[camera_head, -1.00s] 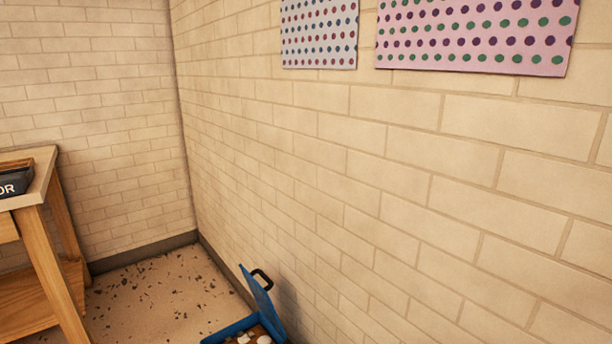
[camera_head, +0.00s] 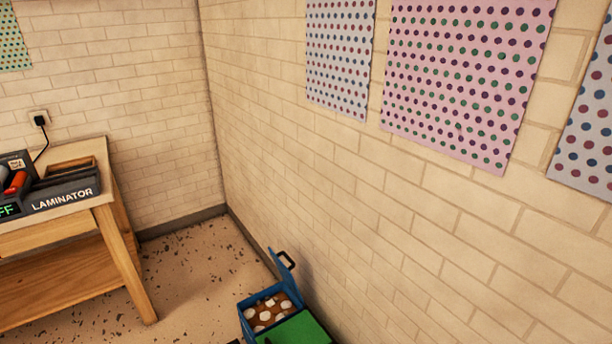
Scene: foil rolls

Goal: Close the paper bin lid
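A blue bin (camera_head: 246,312) stands on the floor against the right wall, low in the view. Its blue lid (camera_head: 281,266) with a black handle (camera_head: 287,259) stands up, open, on the wall side. White and brownish pieces (camera_head: 268,311) that look like crumpled paper lie inside. No label on the bin can be read. Neither of my grippers is in view.
A green surface (camera_head: 300,331), perhaps another bin's lid, adjoins the blue bin in front and is cut off by the lower edge. A wooden table (camera_head: 120,225) with a laminator (camera_head: 62,196) stands left. Speckled floor (camera_head: 195,265) between is clear.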

